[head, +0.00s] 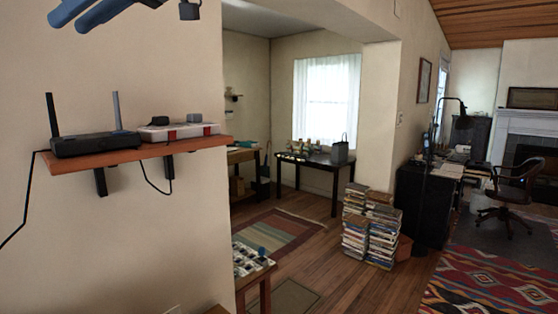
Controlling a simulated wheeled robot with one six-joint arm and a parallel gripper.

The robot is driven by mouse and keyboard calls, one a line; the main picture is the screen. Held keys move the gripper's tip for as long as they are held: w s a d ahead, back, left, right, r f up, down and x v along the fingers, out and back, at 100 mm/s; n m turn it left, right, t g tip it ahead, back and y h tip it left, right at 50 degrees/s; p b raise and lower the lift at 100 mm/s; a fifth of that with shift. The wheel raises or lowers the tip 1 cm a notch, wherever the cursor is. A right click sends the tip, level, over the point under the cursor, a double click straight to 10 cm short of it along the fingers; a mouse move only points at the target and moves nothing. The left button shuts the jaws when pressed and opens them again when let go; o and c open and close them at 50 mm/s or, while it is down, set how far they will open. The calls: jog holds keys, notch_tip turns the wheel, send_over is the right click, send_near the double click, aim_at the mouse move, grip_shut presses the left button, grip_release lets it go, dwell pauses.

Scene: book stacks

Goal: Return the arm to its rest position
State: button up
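Blue and dark parts of my arm (100,12) show at the top left, cut off by the top edge of the head view. They are above the wall shelf and apart from it. A small dark piece (189,10) hangs at the top edge just to the right, and I cannot tell whether it is a fingertip. The rest of the arm is out of the picture. I cannot make out whether my gripper is open or shut, and I see nothing held.
A wall shelf (135,154) bears a black router (95,144) and a red-and-white power strip (180,132). Book stacks (370,230) stand on the floor beside a black cabinet (425,205). A low table (262,275) is at the bottom. Wooden floor is clear near the striped rug (275,230).

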jog(key=w+d+f+m+t+h+b, duration=0.1)
jog(key=w+d+f+m+h+b, duration=0.2)
jog(key=d+f, duration=0.7)
jog(key=w+d+f+m+h, duration=0.25)
jog(key=w+d+f, duration=0.3)
jog(key=f, duration=0.95)
jog(key=w+d+f+m+t+h+b, duration=0.15)
jog(key=w+d+f+m, duration=0.25)
jog(key=d+f, duration=0.6)
jog(key=s+d+f+m+g+h+b, duration=0.1)
jog(key=d+f, duration=0.3)
jog(key=f, duration=0.3)
jog(key=s+d+f+m+h+b, duration=0.1)
jog(key=d+f+h, duration=0.1)
jog(key=d+f, duration=0.35)
jog(key=s+d+f+m+g+h+b, duration=0.1)
jog(key=s+d+f+m, duration=0.1)
jog(key=s+d+f, duration=0.5)
jog(key=s+d+f+m+g+h+b, duration=0.2)
jog(key=s+d+f, duration=0.6)
jog(key=f, duration=0.6)
jog(key=shift+d+m, duration=0.45)
jog(key=shift+d, duration=0.5)
jog(key=shift+s, duration=0.1)
